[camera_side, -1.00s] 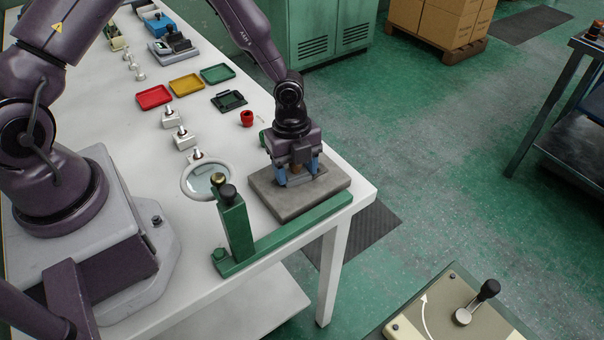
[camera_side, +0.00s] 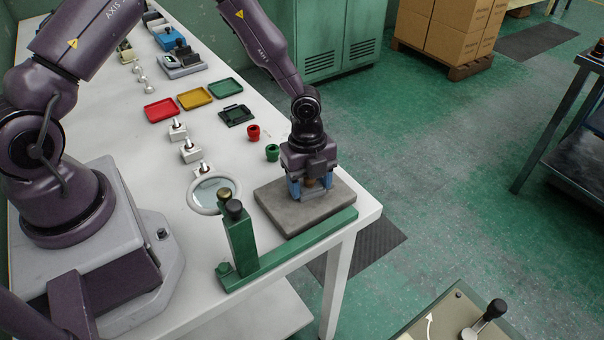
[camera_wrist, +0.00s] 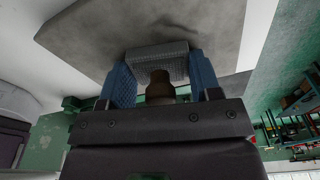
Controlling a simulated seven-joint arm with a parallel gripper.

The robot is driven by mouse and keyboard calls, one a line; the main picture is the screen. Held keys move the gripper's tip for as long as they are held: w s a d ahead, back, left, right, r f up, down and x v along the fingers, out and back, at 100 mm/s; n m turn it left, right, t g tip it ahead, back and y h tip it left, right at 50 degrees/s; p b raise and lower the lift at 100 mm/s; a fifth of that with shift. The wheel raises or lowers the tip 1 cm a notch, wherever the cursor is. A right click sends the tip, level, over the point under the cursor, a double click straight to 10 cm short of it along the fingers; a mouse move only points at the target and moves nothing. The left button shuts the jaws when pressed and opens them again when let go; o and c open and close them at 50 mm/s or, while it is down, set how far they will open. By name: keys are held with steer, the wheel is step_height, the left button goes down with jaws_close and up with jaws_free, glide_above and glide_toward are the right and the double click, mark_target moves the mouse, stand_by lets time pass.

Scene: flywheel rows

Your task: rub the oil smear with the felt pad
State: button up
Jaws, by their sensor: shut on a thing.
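My gripper (camera_side: 310,188) is shut on the felt pad by its brown knob (camera_wrist: 160,88), with a blue finger on each side. The pad (camera_wrist: 158,60) is a grey block with a textured face, seen in the wrist view. It is over the grey slab (camera_side: 280,213) at the table's near right corner. The pad is at or just above the slab; I cannot tell whether it touches. The oil smear (camera_wrist: 172,22) is a dark, faint streak on the slab, just beyond the pad in the wrist view. In the side view I cannot make out the smear.
A green bracket (camera_side: 238,245) with a post stands along the slab's near edge. A round glass-like disc with a white rim (camera_side: 193,203) lies left of the slab. A green cup (camera_side: 272,153) and a red cup (camera_side: 253,132) stand behind. Coloured trays (camera_side: 195,98) lie farther back.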

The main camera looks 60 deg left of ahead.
mark_target(325, 198)
steer(key=d, duration=0.3)
steer(key=shift+d, duration=0.15)
steer(key=shift+w+d, duration=0.1)
steer(key=shift+w, duration=0.55)
steer(key=shift+w+a, duration=0.15)
steer(key=shift+a, duration=3.55)
steer(key=shift+a+r, duration=0.1)
steer(key=shift+a, duration=0.05)
step_height(325, 198, up, 8)
